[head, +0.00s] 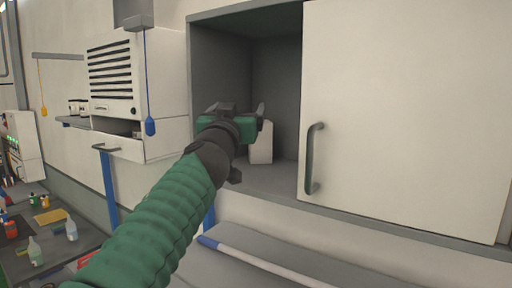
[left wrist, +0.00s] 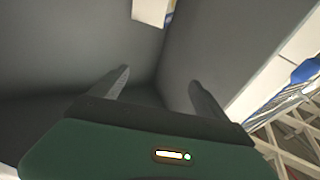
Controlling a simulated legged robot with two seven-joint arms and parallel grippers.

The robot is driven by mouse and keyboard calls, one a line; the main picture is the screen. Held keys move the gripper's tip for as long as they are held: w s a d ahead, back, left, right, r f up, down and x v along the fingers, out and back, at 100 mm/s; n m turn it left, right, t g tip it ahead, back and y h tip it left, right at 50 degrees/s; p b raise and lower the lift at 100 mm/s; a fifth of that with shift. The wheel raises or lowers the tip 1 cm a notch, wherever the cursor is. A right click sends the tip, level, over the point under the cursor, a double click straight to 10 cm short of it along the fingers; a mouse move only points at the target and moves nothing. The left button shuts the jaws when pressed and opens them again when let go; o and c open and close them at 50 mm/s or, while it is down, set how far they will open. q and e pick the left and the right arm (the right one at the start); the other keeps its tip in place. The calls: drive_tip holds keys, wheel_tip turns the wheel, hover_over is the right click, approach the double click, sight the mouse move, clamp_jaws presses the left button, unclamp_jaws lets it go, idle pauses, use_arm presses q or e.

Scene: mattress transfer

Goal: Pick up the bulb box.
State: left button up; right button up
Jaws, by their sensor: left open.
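A white box (head: 262,145), likely the bulb box, stands upright inside the open left part of a grey wall cabinet (head: 272,178). My left gripper (head: 258,112) is at the cabinet opening, in front of the box, and hides part of it. In the left wrist view my gripper's two fingers (left wrist: 158,82) are spread with nothing between them. The white box (left wrist: 151,9) shows at the top edge there, beyond the fingertips and cut off by the frame. My right gripper is not in view.
A white door (head: 405,110) with a dark handle (head: 314,160) covers the cabinet's right part. A white vented unit (head: 112,80) hangs on the wall at left. A workbench (head: 75,250) with bottles stands lower left. A white pole with a blue end (head: 260,262) lies below the cabinet.

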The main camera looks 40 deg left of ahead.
sight(260, 141)
use_arm(q)
drive_tip(key=w+d+f+n+g, duration=0.2)
drive_tip(key=w+d+f+g, duration=0.2)
drive_tip(key=d+f, duration=0.15)
drive_tip(key=shift+y, duration=0.3)
drive_tip(key=p+x, duration=0.3)
drive_tip(key=x, duration=0.1)
drive_tip(key=p+x, duration=0.3)
drive_tip(key=x, duration=0.1)
drive_tip(key=a+p+x, duration=0.1)
drive_tip(key=p+x, duration=0.2)
drive_tip(key=x, duration=0.1)
drive_tip(key=shift+s+a+f, duration=0.1)
drive_tip(key=shift+s+f, duration=0.1)
drive_tip(key=shift+s, duration=0.05)
drive_tip(key=shift+s+d, duration=0.15)
drive_tip(key=shift+d, duration=0.1)
drive_tip(key=shift+c, duration=0.5)
drive_tip(key=shift+s+d+r, duration=0.1)
drive_tip(key=shift+s+r, duration=0.05)
drive_tip(key=c, duration=0.5)
drive_tip(key=shift+a, duration=0.2)
drive_tip(key=c, duration=0.9)
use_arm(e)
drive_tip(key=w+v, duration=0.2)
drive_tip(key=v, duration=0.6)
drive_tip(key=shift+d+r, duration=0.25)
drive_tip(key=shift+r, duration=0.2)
